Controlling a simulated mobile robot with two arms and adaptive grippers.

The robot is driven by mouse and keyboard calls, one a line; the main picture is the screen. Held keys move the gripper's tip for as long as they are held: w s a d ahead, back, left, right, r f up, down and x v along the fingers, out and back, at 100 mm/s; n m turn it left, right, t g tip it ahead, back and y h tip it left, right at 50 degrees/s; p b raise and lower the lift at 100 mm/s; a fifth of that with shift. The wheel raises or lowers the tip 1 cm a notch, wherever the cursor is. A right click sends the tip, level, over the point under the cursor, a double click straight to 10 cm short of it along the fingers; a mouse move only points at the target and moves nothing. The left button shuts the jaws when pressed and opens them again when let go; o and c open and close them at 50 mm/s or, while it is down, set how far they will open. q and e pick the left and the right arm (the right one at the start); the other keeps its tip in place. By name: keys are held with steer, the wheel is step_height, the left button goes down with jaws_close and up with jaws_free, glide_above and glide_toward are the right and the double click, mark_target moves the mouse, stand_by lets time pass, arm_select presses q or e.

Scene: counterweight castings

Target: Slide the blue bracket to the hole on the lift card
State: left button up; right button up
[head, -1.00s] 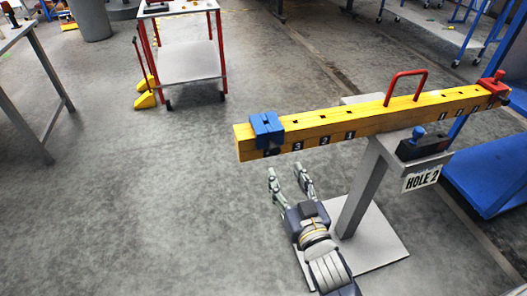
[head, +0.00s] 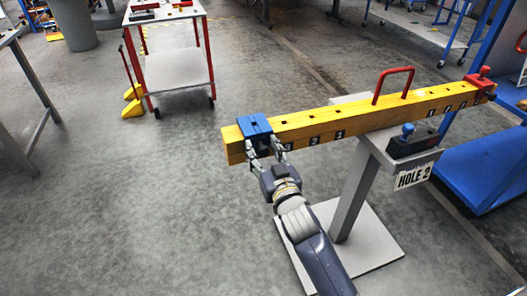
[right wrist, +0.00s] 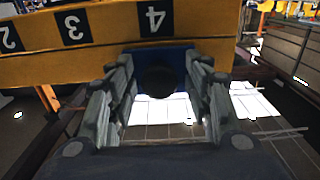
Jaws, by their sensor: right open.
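The blue bracket (head: 255,126) sits on the left end of the yellow beam (head: 345,118), at the number 4 in the right wrist view. In that view its blue body (right wrist: 176,56) shows past the beam's edge, with a dark round knob (right wrist: 158,82) on it. My right gripper (head: 265,152) is open, its fingers on either side of the knob; I cannot tell whether they touch. The lift card (head: 412,178) reads "HOLE 2" and hangs on the stand at the right. The beam's 2 and 1 lie right of the bracket. My left gripper is out of view.
A red handle (head: 394,84) rises from the beam's middle. A red bracket (head: 480,80) sits at its right end. A black box with a blue knob (head: 408,130) is on the stand. The beam top between blue bracket and handle is clear.

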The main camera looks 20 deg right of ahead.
jaws_close()
steer(key=shift+d, duration=0.35)
steer(key=d+p, duration=0.1)
steer(key=d, duration=0.4)
steer(key=d+p, duration=0.1)
steer(key=d, duration=0.5)
steer(key=d+p, duration=0.2)
steer(key=d, duration=0.4)
steer(key=shift+w+d, duration=0.25)
steer(key=shift+w, duration=0.05)
jaws_free()
steer(key=shift+a, duration=0.1)
